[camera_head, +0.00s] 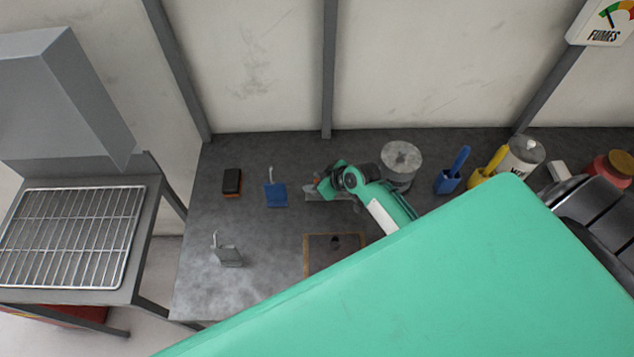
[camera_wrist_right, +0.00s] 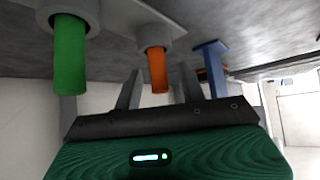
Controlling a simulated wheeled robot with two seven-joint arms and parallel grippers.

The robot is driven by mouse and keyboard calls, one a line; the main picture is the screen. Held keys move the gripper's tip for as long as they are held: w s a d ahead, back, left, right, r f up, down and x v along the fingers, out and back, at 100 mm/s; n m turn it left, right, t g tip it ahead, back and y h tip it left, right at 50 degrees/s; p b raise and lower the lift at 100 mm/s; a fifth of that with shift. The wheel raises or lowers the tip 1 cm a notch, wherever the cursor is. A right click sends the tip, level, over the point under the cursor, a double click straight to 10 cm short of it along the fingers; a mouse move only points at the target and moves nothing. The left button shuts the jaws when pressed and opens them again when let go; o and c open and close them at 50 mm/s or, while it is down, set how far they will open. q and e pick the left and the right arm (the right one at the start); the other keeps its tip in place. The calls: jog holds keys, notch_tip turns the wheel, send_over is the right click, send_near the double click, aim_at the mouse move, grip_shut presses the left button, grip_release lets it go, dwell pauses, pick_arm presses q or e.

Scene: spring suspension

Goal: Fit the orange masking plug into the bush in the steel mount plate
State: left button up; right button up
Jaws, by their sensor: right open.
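My right gripper (camera_head: 322,186) is low over the back middle of the bench, pointing left. In the right wrist view its jaws (camera_wrist_right: 160,88) are open, with the orange plug (camera_wrist_right: 158,72) between the two fingers, apparently untouched. That view looks upside down; the plug sits in a grey collar (camera_wrist_right: 155,38). A larger green plug (camera_wrist_right: 69,65) sits in another grey collar beside it. A brownish square with a tan border (camera_head: 320,256) lies nearer on the bench, with a small dark round part (camera_head: 336,241) on it. I cannot tell whether this is the mount plate and bush. My left gripper is out of view.
A blue stand (camera_head: 276,195), a black-and-orange block (camera_head: 232,182) and a grey bracket (camera_head: 228,255) stand left. A metal can (camera_head: 401,163) and blue and yellow holders (camera_head: 447,182) are right of the gripper. My green arm hides the front right bench. The left bench has clear room.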

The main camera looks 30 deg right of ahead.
jog(key=shift+w+a+f, duration=0.2)
jog(key=shift+w+f, duration=0.15)
jog(key=shift+f, duration=0.15)
grip_shut()
jog(key=shift+r, duration=0.1)
notch_tip(320, 180, up, 20)
jog(key=b, duration=0.5)
jog(key=shift+a+f+m+t+h+b, duration=0.15)
jog(key=shift+a+f+m+h+b, duration=0.2)
jog(key=shift+a+m+h+b, duration=0.45)
jog(key=shift+a+f+m+t+h+b, duration=0.25)
jog(key=shift+a+m+h+b, duration=0.4)
jog(key=shift+m+b, duration=0.35)
jog(key=shift+a+f+m+t+h+b, duration=0.1)
jog(key=shift+a+f+m+h+b, duration=0.3)
jog(key=shift+a+m+h+b, duration=0.5)
